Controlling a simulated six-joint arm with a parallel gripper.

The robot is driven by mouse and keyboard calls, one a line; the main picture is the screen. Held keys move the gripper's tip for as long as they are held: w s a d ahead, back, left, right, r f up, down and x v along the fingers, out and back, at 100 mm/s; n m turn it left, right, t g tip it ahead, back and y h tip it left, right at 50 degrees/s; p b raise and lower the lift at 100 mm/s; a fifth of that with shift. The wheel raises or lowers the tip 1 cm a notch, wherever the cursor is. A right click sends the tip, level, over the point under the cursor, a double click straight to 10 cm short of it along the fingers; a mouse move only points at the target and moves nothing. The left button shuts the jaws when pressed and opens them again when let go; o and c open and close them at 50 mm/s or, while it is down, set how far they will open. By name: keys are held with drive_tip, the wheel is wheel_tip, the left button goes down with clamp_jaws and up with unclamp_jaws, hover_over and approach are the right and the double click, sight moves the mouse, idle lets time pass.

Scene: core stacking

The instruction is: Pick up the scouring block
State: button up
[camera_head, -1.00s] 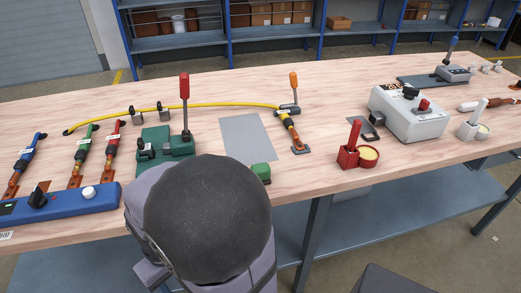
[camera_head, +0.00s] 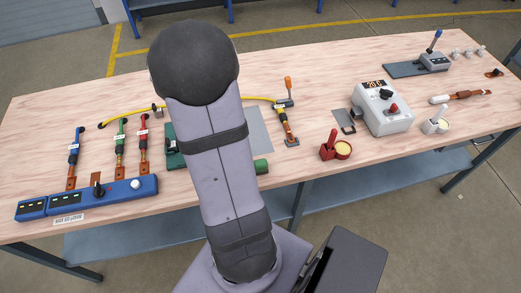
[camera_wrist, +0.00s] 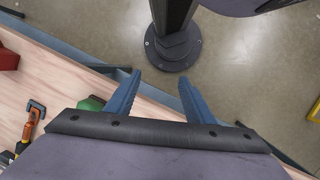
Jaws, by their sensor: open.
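The fingers point past the table edge over the floor. In the head view my arm hides the gripper.
The grey mat (camera_head: 259,128) lies behind the block. A yellow cable with an orange-handled clamp (camera_head: 287,90) is near it. A red holder with a cream pot (camera_head: 343,150) stands to the right, and a blue power strip (camera_head: 120,191) to the left. The green toggle press is mostly hidden.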

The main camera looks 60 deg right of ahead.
drive_tip(key=s+d+r+n+h+p, duration=0.1)
drive_tip(key=d+r+n+p, duration=0.2)
drive_tip(key=d+r+p, duration=0.15)
drive_tip(key=n+h+b, duration=0.2)
drive_tip(key=n+h, duration=0.1)
drive_tip(key=n, duration=0.8)
hover_over(260, 162)
drive_tip(key=w+a, duration=0.2)
drive_tip(key=shift+s+d+f, duration=0.1)
drive_tip(key=shift+s+f, duration=0.15)
drive_tip(key=shift+f, duration=0.1)
drive_tip(key=shift+f, duration=0.1)
drive_tip(key=shift+x, duration=3.5)
drive_tip(key=shift+w+f, duration=0.1)
drive_tip(key=shift+w, duration=0.05)
drive_tip(key=shift+c, duration=0.2)
drive_tip(key=c, duration=1.1)
